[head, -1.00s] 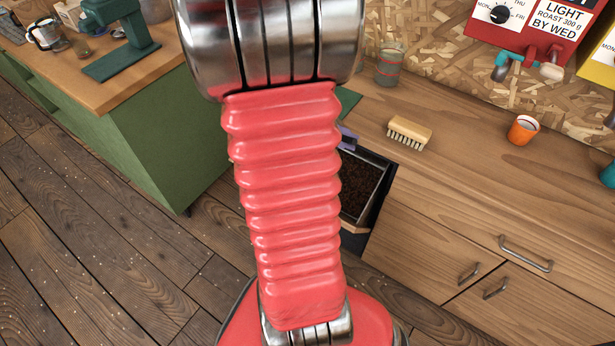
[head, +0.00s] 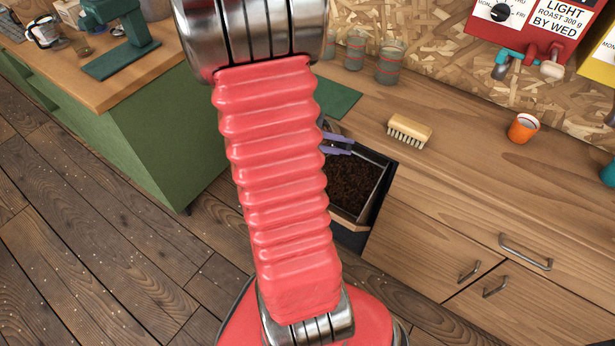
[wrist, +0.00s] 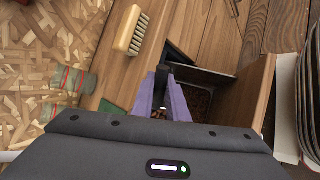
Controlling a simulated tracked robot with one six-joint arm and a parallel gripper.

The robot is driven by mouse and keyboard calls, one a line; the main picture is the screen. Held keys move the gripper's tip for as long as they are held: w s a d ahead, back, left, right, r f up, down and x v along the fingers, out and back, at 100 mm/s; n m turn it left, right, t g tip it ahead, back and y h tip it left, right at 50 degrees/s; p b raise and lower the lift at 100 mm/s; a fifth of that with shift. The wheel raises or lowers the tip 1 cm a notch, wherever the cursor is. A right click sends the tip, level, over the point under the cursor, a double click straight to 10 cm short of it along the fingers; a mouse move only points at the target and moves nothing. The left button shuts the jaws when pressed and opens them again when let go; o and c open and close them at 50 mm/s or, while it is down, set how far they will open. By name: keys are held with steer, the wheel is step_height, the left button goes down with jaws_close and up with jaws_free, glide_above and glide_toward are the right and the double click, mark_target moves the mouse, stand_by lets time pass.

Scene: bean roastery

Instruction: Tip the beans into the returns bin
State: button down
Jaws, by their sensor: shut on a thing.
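My gripper (head: 346,143) shows two purple fingers over the back left edge of an open bin drawer, to the right of my red arm. In the wrist view the purple fingers (wrist: 166,82) are shut on a small dark thing, mostly hidden by them and the gripper body. A few brown beans (wrist: 158,114) show between the fingers; I cannot tell what they lie in. The open bin (head: 384,190) has dark walls and a pale inner rim, with dark brown beans inside. Its wooden front and metal rim (wrist: 205,76) also show in the wrist view, right of the fingers.
A wooden brush (head: 409,130) lies on the counter behind the bin. Counter between brush and cup is clear.

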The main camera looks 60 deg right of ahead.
steer(key=shift+w+a+f+g+h, duration=0.65)
steer(key=shift+a+f, duration=0.15)
steer(key=shift+f, duration=0.1)
steer(key=shift+w+a+r+g+h, duration=0.1)
steer(key=shift+w+a+g+h, duration=0.15)
steer(key=shift+w+a+h, duration=0.2)
stand_by(0.7)
steer(key=shift+w+a+r+g+h, duration=0.1)
steer(key=shift+w+a+g+h, duration=0.35)
steer(key=shift+a+g+h, duration=0.2)
stand_by(1.1)
steer(key=shift+w+a+f+g+h, duration=0.15)
steer(key=shift+w+a+g+h, duration=0.4)
steer(key=shift+a+g+h, duration=0.15)
steer(key=shift+w+a+f+g+h, duration=0.1)
steer(key=shift+w+a+g+h, duration=0.45)
steer(key=shift+a+h, duration=0.2)
stand_by(2.7)
